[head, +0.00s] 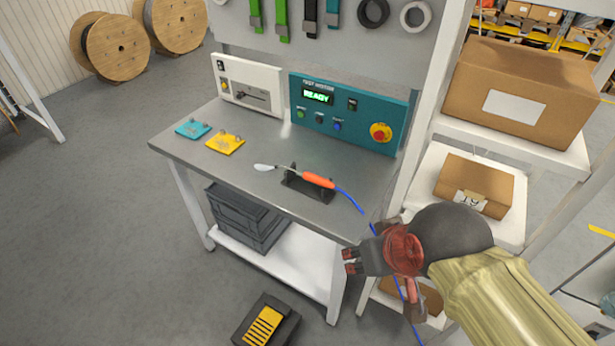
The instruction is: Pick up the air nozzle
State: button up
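The air nozzle (318,180) has an orange grip, a thin metal tube and a pale tip pointing left. It rests in a black stand (297,184) on the grey workbench (260,185). A blue hose runs from its right end over the bench edge, passes behind my gripper and shows again lower down. My gripper (384,282) is at the lower right, apart from the nozzle, near the bench's front right corner. Its fingers look spread, with nothing seen between them.
A teal test panel (348,112) and a white panel (247,88) stand behind the nozzle. A teal plate (193,129) and a yellow plate (225,144) lie left. A shelf with cardboard boxes (520,95) stands close at right. A pedal (265,322) is on the floor.

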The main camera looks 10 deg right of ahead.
aim_at(322, 182)
jog(key=i+j+u, duration=0.15)
jog(key=u, duration=0.25)
jog(key=i+u, duration=0.35)
